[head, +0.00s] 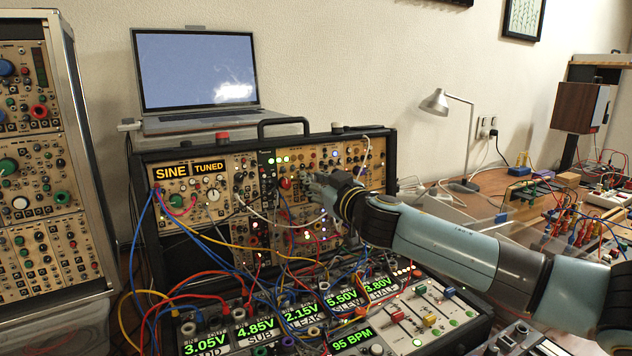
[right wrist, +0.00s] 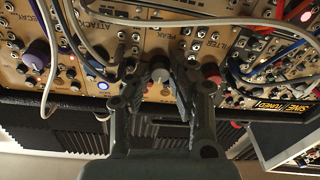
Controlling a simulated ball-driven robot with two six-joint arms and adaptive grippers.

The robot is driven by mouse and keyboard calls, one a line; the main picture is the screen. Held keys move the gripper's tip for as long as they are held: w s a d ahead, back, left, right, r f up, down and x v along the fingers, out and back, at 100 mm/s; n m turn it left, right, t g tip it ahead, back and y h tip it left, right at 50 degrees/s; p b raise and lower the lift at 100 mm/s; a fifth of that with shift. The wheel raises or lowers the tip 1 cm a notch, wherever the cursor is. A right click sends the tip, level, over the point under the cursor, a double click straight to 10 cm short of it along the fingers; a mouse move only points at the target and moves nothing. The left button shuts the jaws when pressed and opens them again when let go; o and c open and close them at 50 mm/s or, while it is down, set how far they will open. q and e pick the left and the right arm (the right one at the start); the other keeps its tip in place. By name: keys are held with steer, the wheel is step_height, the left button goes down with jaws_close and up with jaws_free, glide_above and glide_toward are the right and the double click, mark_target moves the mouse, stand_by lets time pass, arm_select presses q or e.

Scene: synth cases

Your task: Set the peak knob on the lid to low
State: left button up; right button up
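The lid (head: 393,148) stands upright at the back of the synth case and carries rows of modules with knobs and jacks. In the right wrist view, which is upside down, a grey knob (right wrist: 160,73) sits below the PEAK lettering. My right gripper (right wrist: 161,76) has one fingertip on each side of this knob, and they appear to touch it. In the head view, my right gripper (head: 318,186) reaches the lid from the right and hides the knob. The knob's pointer cannot be made out. My left gripper is not in view.
Patch cables (head: 232,245) hang across the lid and the lower case; a grey cable (right wrist: 75,35) runs close by the gripper. A red knob (right wrist: 211,72) sits beside the right-hand finger. A laptop (head: 198,75) stands behind the lid, and a modular rack (head: 42,160) at the left.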

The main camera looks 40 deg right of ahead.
jaws_close()
steer(key=shift+n, duration=0.4)
steer(key=shift+n+g+y+p, duration=0.35)
steer(key=shift+n+p, duration=2.45)
steer(key=shift+n, duration=1.6)
steer(key=shift+n+g+y+p, duration=0.35)
steer(key=shift+n+p, duration=2.45)
steer(key=shift+n, duration=1.6)
steer(key=o, duration=0.7)
jaws_free()
